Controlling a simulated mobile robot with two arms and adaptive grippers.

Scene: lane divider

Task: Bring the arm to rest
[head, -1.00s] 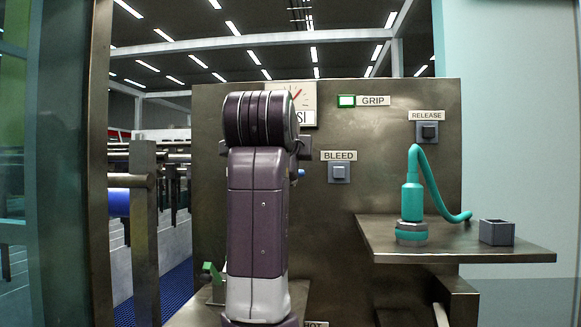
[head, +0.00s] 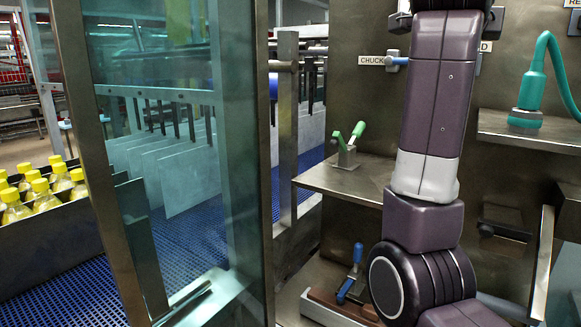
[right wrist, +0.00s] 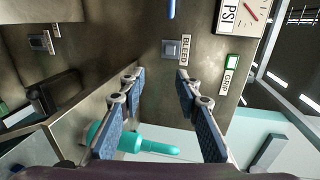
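My right arm (head: 436,110) rises from the bottom right of the head view, in front of the metal panel. Its upper end is cut off by the top edge, so its gripper does not show there. In the right wrist view my right gripper (right wrist: 157,80) is open, with its blue-padded fingers wide apart and nothing between the tips. It faces the panel near the BLEED button (right wrist: 171,48). A teal tool with a hose (right wrist: 135,140) shows lower, behind the fingers; it also stands on a shelf in the head view (head: 530,90). My left gripper is not in view.
A glass door (head: 165,130) with a metal frame stands left of the panel. A small shelf with a green-handled clamp (head: 347,148) and a lower blue-handled clamp (head: 352,277) are beside my arm. Yellow-capped bottles (head: 40,190) stand far left. A pressure gauge (right wrist: 250,15) is on the panel.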

